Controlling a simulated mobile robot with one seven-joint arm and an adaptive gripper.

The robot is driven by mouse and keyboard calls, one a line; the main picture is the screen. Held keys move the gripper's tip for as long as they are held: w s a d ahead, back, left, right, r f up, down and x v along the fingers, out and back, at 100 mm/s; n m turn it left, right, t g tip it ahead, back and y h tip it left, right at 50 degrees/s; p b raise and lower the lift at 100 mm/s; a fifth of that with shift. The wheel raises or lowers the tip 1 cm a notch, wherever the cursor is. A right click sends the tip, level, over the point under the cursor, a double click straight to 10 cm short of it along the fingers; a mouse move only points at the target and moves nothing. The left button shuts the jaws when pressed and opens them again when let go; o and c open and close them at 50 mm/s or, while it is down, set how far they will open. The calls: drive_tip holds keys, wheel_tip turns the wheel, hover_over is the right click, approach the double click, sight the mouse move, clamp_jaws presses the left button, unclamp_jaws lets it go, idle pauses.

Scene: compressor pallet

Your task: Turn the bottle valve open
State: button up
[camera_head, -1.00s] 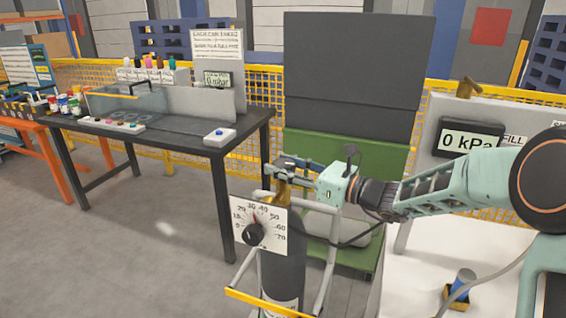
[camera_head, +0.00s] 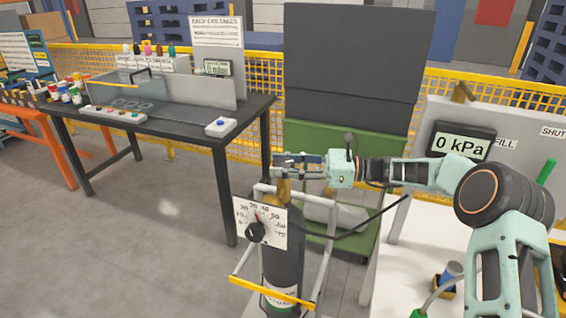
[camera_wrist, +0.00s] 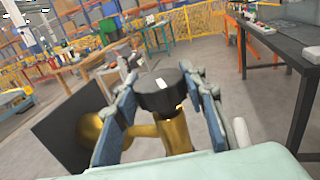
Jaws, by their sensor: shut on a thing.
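The dark gas bottle (camera_head: 284,255) stands upright in a trolley frame with a yellow bar. A brass valve (camera_head: 283,190) sits on its top, and it also shows in the wrist view (camera_wrist: 176,134) with a dark round knob (camera_wrist: 160,92) on it. A white dial gauge (camera_head: 262,222) with a black centre hangs in front of the bottle's upper part. My gripper (camera_head: 288,163) reaches in from the right at the valve top. In the wrist view my gripper (camera_wrist: 160,108) has its blue-padded fingers on both sides of the knob, shut on it.
A dark workbench (camera_head: 160,122) stands at the left. A green and dark grey cabinet (camera_head: 355,75) is behind the bottle. A panel with a 0 kPa display (camera_head: 461,141) and a white table (camera_head: 405,260) are at the right. The floor at the left front is clear.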

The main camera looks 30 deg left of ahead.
sight(283, 162)
idle(0.5)
drive_tip(key=o, duration=1.2)
wheel_tip(283, 162, up, 10)
drive_tip(key=shift+r, duration=0.1)
